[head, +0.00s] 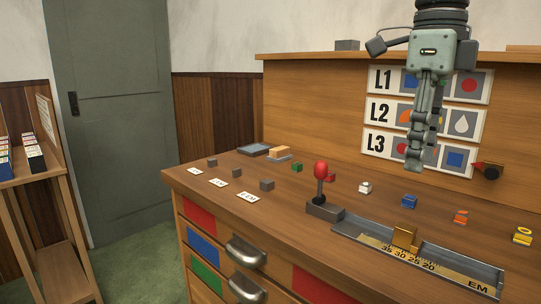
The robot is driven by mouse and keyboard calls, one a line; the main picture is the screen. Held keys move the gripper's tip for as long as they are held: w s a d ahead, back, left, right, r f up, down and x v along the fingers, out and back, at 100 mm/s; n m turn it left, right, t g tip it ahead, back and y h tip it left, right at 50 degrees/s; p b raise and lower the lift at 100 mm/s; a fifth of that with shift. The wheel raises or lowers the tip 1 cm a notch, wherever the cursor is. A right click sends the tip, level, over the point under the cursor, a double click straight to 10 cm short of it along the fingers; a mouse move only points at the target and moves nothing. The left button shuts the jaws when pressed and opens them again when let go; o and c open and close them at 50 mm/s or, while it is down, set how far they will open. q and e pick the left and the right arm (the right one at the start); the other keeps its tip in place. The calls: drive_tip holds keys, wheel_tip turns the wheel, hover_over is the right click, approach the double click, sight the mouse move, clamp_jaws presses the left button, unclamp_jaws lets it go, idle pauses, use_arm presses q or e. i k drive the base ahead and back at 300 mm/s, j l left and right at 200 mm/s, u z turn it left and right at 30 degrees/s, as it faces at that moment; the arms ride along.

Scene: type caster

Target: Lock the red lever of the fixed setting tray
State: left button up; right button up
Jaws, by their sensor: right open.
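The red lever (320,169) has a red knob on a dark stem and stands upright on a dark grey base. The base sits at the left end of the setting tray (465,270). The tray is a long grey metal channel with a numbered brass scale, marked EM at its right end. A brass block (405,238) sits in the channel. My right gripper (419,158) hangs from above, fingers down, in front of the sign panel. It is open and empty, to the right of the lever and higher, apart from it. My left gripper is not in view.
Small coloured blocks, including a white one (365,187), a blue one (409,201) and an orange one (461,217), stand behind the tray. Dark cubes and white labels (248,197) lie at left. A sign panel (380,112) is on the backboard. A shelf (30,178) stands far left.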

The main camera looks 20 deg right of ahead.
sight(320, 167)
drive_tip(key=k+j, duration=0.55)
drive_tip(key=j, duration=0.15)
drive_tip(key=k+j, duration=0.6)
drive_tip(key=j, duration=0.15)
